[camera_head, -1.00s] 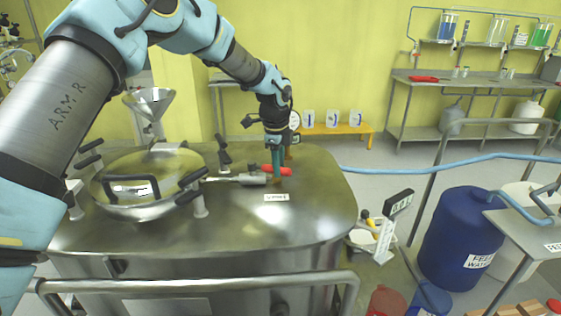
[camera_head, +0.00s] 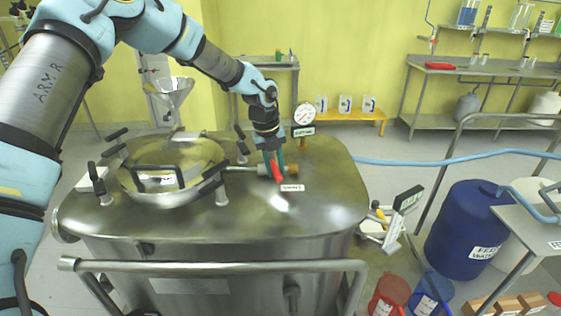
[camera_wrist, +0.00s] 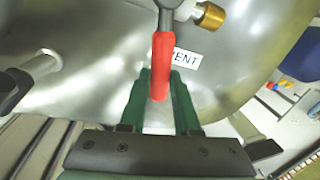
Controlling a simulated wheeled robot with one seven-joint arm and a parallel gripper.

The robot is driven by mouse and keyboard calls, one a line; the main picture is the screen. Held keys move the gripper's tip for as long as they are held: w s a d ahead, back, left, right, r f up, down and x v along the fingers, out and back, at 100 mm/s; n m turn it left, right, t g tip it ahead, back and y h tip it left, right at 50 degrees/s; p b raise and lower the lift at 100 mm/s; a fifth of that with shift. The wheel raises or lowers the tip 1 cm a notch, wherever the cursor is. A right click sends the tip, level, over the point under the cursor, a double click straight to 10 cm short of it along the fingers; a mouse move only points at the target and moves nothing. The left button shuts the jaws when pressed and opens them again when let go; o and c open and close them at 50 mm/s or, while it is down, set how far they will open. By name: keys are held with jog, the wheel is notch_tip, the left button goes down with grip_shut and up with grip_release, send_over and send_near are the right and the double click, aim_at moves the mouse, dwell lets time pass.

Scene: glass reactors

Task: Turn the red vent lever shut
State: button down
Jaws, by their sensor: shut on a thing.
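The red vent lever (camera_head: 277,173) sits on a metal valve on the steel reactor lid (camera_head: 320,190). It points toward the lid's front edge, across the pipe line. In the wrist view the lever (camera_wrist: 162,62) runs down the picture from a grey pivot between the green fingers. My gripper (camera_head: 273,165), also in the wrist view (camera_wrist: 160,82), is shut on the lever, one finger on each side. The white vent label (camera_head: 292,188) lies on the lid just in front. A brass fitting (camera_wrist: 210,16) is at the valve's right end.
A round hatch with black handles (camera_head: 172,170) is left of the valve, with a funnel (camera_head: 171,92) behind it. A pressure gauge (camera_head: 304,115) stands close behind the valve. A steel rail (camera_head: 215,266) runs along the front. The lid's right side is clear.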

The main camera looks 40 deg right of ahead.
jog(key=shift+w+a+m+p, duration=0.35)
jog(key=shift+a+m, duration=0.1)
jog(key=shift+m, duration=0.25)
jog(key=shift+w+a+m+p, duration=0.3)
jog(key=shift+a+m, duration=0.1)
jog(key=shift+m, duration=0.3)
jog(key=c, duration=0.6)
grip_release()
jog(key=shift+c, duration=0.2)
jog(key=shift+r, duration=0.15)
notch_tip(320, 180, up, 10)
jog(key=w+a+b, duration=0.1)
jog(key=b, duration=0.2)
jog(key=shift+a+r, duration=0.2)
jog(key=shift+w, duration=0.1)
